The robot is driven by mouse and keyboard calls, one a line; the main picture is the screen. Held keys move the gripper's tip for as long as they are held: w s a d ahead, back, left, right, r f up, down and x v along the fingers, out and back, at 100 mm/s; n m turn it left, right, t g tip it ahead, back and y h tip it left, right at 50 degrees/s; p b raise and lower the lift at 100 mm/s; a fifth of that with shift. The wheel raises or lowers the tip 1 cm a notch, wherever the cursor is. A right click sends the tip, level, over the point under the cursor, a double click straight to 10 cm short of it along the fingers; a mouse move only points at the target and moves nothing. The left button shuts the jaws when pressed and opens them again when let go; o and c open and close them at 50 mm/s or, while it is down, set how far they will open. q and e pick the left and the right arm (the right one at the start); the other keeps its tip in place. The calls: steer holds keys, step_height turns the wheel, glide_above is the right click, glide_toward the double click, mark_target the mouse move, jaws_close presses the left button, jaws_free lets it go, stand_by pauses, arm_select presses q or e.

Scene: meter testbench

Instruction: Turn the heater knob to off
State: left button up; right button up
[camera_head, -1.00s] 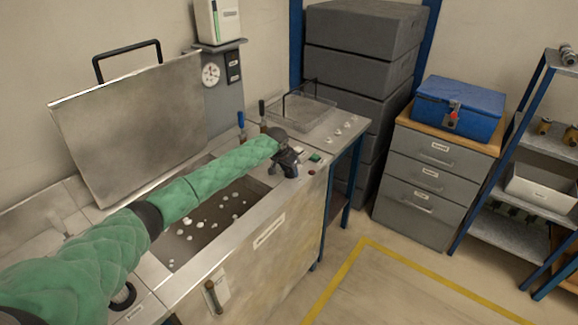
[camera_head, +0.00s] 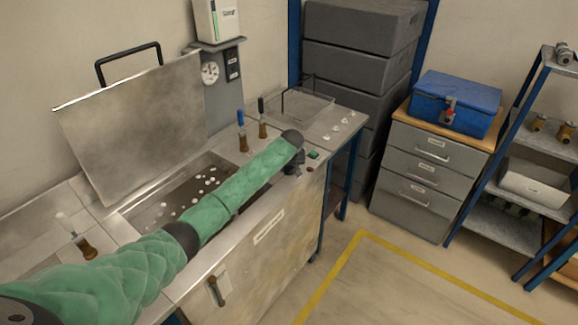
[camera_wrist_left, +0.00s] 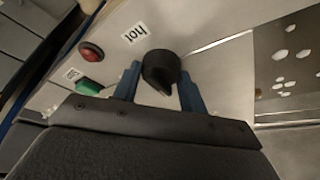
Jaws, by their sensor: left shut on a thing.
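The black heater knob (camera_wrist_left: 160,70) is in the left wrist view, on the pale panel beside a label reading "hot" (camera_wrist_left: 134,34). My left gripper (camera_wrist_left: 158,84) has its two blue fingers on either side of the knob and is shut on it. The knob's pointed end faces toward my gripper's palm. In the head view my left gripper (camera_head: 294,163) is at the right end of the bench front, and the knob is hidden there behind it. My right gripper is not in view.
A green button (camera_wrist_left: 90,84) and a red button (camera_wrist_left: 91,51) sit close beside the knob. The open bath (camera_head: 160,213) with white balls lies to the left, its lid (camera_head: 135,125) raised. A blue toolbox (camera_head: 457,103) stands on drawers at right.

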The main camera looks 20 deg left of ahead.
arm_select(q)
steer(key=shift+r+n, duration=0.1)
steer(key=shift+n, duration=0.2)
stand_by(0.4)
steer(key=o, duration=1)
